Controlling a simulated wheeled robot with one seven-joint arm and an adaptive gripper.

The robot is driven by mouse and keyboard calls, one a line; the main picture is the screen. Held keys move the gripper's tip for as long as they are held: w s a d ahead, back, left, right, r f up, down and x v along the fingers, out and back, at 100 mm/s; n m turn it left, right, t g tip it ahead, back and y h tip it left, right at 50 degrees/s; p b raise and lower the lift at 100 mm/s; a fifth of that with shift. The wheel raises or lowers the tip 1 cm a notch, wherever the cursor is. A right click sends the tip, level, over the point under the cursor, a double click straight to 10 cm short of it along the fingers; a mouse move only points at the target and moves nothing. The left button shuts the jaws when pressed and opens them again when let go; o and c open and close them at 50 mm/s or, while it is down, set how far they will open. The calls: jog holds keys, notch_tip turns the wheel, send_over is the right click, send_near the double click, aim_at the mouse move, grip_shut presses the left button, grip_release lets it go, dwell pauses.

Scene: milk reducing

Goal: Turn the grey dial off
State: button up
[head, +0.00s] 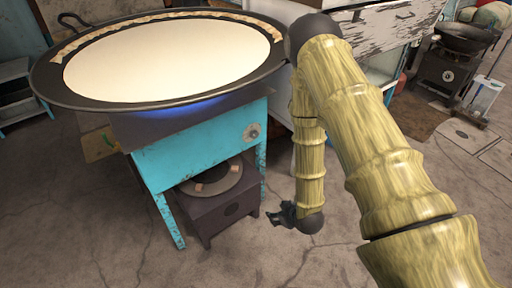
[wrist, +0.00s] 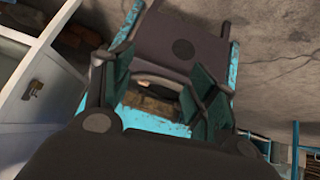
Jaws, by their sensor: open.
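The grey dial (head: 252,131) is a small round knob on the turquoise front panel of the stove stand (head: 200,150), near its right end. A blue glow shows under the wide pan (head: 45,75) of white liquid on top of the stand. My gripper (head: 277,216) hangs low, to the right of the stand and below the dial, apart from it. In the wrist view my gripper (wrist: 160,85) has its two dark green fingers spread with nothing between them. The turquoise frame shows beyond them. I cannot make out the dial in the wrist view.
A dark box-shaped burner (head: 225,208) sits on the floor under the stand. A white worn cabinet (head: 385,35) stands behind my arm. Another black stove with a pan (head: 445,65) is at the far right. The concrete floor in front is clear.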

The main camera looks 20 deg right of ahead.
jog(key=w+d+r+n+t+y+b, duration=0.1)
jog(key=w+d+n+t+y+b, duration=0.15)
jog(key=w+t+b, duration=0.75)
jog(key=n+g+y+b, duration=0.1)
jog(key=n+y+b, duration=0.1)
jog(key=n+b, duration=0.35)
send_near(256, 136)
jog(key=b+x, duration=0.1)
jog(key=x, duration=0.8)
jog(key=shift+w+a, duration=0.25)
jog(key=shift+r, duration=0.1)
jog(key=c, duration=1)
